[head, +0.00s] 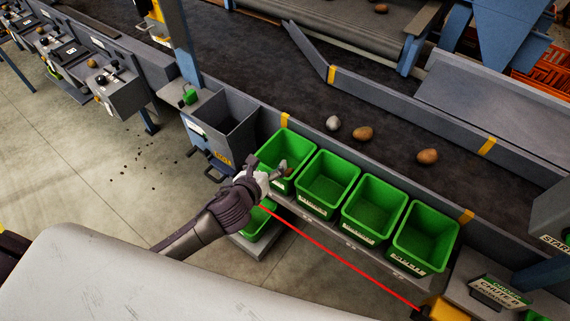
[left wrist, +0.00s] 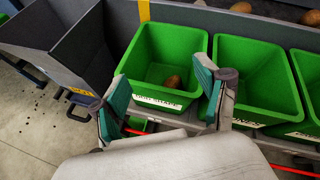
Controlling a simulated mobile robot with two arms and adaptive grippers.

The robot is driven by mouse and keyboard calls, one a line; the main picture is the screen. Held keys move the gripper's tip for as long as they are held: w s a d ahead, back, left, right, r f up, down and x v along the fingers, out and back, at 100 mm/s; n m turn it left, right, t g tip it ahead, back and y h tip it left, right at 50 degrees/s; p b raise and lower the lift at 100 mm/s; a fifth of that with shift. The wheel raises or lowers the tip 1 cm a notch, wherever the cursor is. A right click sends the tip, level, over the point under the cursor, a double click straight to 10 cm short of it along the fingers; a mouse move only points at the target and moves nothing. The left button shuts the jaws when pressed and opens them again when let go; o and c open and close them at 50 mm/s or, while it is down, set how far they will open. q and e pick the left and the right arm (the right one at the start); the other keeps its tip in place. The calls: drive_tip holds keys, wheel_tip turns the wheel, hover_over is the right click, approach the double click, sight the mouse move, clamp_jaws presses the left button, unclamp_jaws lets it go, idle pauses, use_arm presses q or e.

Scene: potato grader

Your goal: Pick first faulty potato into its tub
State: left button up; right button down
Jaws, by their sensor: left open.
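Several green tubs stand in a row along the conveyor. The leftmost tub (head: 267,148) also shows in the left wrist view (left wrist: 150,50). A brown potato (left wrist: 173,82) lies on its floor, near the front wall that carries a white label. My left gripper (head: 282,167) is over this tub's front part. In the left wrist view its two green-padded fingers (left wrist: 162,80) are spread, with nothing held between them. On the dark belt lie a grey lump (head: 333,123), a brown potato (head: 362,133) and another brown potato (head: 428,156). My right gripper is out of view.
The other tubs (head: 325,181) look empty. A grey open bin (head: 237,130) stands left of the row. A red line (head: 340,259) runs along the front of the tub shelf. A metal rail (head: 400,103) borders the belt's far side.

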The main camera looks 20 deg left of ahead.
use_arm(q)
drive_tip(key=v, duration=0.3)
drive_tip(key=shift+s+r, duration=0.2)
drive_tip(key=shift+s, duration=0.15)
drive_tip(key=s+a+f+n+g+y+b, duration=0.1)
drive_tip(key=s+a+f+n+g, duration=0.3)
drive_tip(key=f, duration=0.6)
drive_tip(key=s+a+f+n+b, duration=0.1)
drive_tip(key=s+f+n, duration=0.1)
drive_tip(key=f+n, duration=0.6)
drive_tip(key=s+a+f+n+g+y+b, duration=0.1)
drive_tip(key=s+a+f+n+g, duration=0.15)
drive_tip(key=f, duration=0.95)
drive_tip(key=s+f+n+g, duration=0.1)
drive_tip(key=s+f+n, duration=0.4)
drive_tip(key=s, duration=0.5)
drive_tip(key=s+d+f+n+g+b, duration=0.1)
drive_tip(key=s+f+n+g, duration=0.1)
drive_tip(key=s+f+n, duration=0.4)
drive_tip(key=s+d+f+n+g+b, duration=0.1)
drive_tip(key=s+f+n, duration=0.5)
drive_tip(key=s, duration=0.8)
drive_tip(key=shift+s+f+g+h, duration=0.15)
drive_tip(key=shift+f+g+h, duration=0.25)
drive_tip(key=shift+f+g, duration=0.35)
